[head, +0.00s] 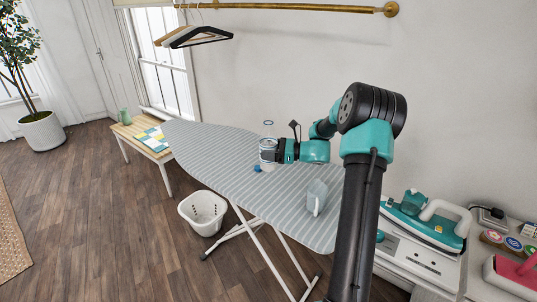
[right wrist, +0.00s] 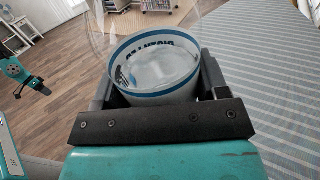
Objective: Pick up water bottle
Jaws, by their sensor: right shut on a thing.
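The water bottle (head: 268,143) is clear, with a blue ring near its top, and is upright at the far side of the striped ironing board (head: 215,160). My right gripper (head: 277,150) is shut on it from the right side. In the right wrist view the bottle (right wrist: 155,62) sits between the two fingers, with a white and blue lettered band facing the camera. I cannot tell whether its base touches the board. A teal and black part at the left of the right wrist view looks like my left arm; its jaws are not clear.
A small blue thing (head: 257,169) lies by the bottle. A pale translucent container (head: 317,196) stands nearer on the board. A teal iron (head: 428,222) is at the right. A white basket (head: 203,212) is on the floor. Hangers (head: 198,36) hang above. The board's left part is clear.

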